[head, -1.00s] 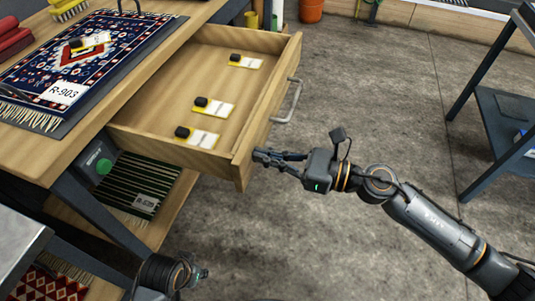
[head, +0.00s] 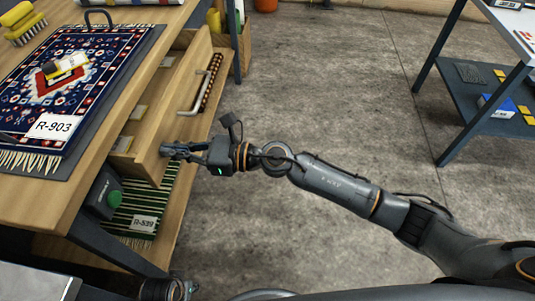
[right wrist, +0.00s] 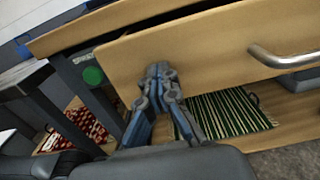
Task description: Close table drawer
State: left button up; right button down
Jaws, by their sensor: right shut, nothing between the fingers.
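The wooden table drawer (head: 180,95) is partly open, with a narrow strip of its inside showing in the head view. Its front panel fills much of the right wrist view (right wrist: 205,55). The metal bar handle (head: 201,93) is on the front, and it also shows in the right wrist view (right wrist: 285,58). My right gripper (head: 168,150) is shut and empty, its fingertips at the near end of the drawer front, apart from the handle. The fingertips appear to touch the panel. My left gripper (head: 190,290) is only partly visible at the bottom edge.
A patterned rug tagged R-903 (head: 75,85) lies on the table top with a brush (head: 25,25) beside it. A green striped rug (head: 145,205) lies on the lower shelf. A dark-framed rack (head: 455,85) stands at right. The floor between is clear.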

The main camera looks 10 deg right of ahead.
jog(key=x, duration=0.7)
jog(key=shift+a, duration=0.15)
pick_arm(q)
jog(key=shift+d, duration=0.1)
pick_arm(e)
jog(key=shift+r, duration=0.15)
jog(key=shift+w+r, duration=0.1)
pick_arm(q)
jog(key=shift+s, duration=0.15)
